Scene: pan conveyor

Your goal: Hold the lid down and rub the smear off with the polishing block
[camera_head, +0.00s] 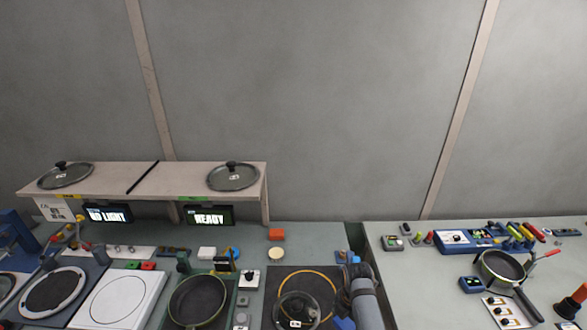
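A glass lid (297,312) with a dark rim lies on a dark mat (258,290) with an orange ring, cut by the bottom edge of the view. A small white label shows on it; I cannot make out a smear. A small blue piece (343,323) shows at the lid's right, partly cut off. A grey arm link, apparently mine, stands right of the mat. Neither gripper's fingers show.
A shelf (150,176) at the back holds two more lids (65,175) (232,176). A green-rimmed pan (198,300) and a white plate (118,298) are left of the mat. A second bench at right holds a pan (502,267) and several small tools.

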